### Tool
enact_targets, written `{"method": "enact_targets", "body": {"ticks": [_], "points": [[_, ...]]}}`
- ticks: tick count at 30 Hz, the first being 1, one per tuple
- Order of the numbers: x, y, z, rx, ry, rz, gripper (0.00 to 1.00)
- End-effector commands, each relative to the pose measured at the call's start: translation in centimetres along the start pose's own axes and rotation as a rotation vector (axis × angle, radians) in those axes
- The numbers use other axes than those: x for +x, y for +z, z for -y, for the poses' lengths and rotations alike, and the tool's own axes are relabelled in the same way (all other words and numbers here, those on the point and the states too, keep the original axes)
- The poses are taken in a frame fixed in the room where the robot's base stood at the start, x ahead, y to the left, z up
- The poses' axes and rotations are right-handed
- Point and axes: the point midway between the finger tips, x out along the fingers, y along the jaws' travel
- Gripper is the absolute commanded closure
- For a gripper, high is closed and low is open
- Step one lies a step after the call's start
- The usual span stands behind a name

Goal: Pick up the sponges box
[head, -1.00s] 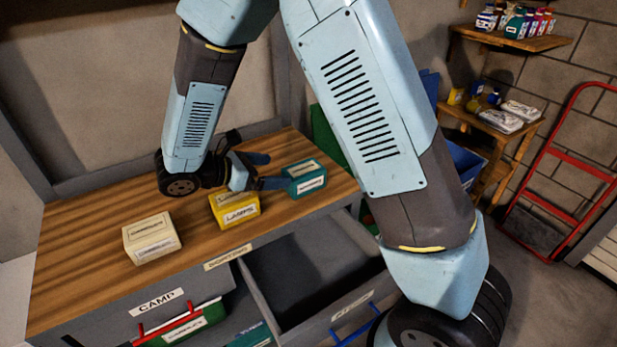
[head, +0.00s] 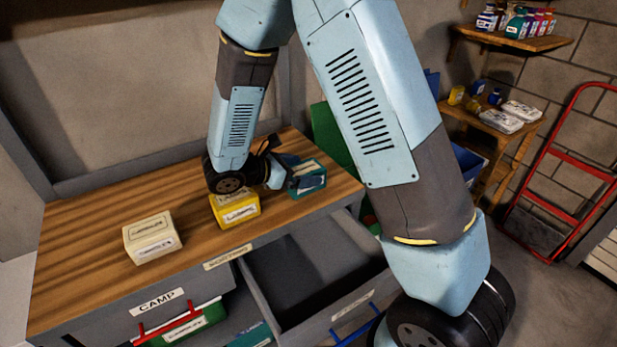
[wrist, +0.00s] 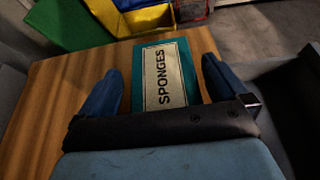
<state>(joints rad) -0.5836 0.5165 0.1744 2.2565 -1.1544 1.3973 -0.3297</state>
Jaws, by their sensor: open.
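The teal sponges box (head: 308,187) sits at the right end of the wooden bench top. In the wrist view the sponges box (wrist: 162,77) shows its pale label reading SPONGES. My gripper (wrist: 160,82) is open, with one blue finger on each side of the box. A gap shows between the left finger and the box, and a smaller one on the right. My gripper (head: 299,174) partly covers the box in the head view. I cannot tell how far down the fingers reach.
A yellow box (head: 236,210) stands just left of the teal box, below my wrist. A cream box (head: 151,237) stands farther left on the wooden bench top (head: 85,265). An open grey drawer (head: 330,290) juts out below the bench front.

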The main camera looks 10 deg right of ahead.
Motion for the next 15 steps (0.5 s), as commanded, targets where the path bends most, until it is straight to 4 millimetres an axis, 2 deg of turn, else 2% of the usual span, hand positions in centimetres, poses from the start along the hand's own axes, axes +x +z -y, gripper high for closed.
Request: {"method": "enact_targets", "body": {"ticks": [4, 15], "points": [[-0.02, 0.0, -0.01, 0.0, 0.0, 0.0, 0.02], [-0.01, 0.0, -0.01, 0.001, -0.001, 0.0, 0.37]]}}
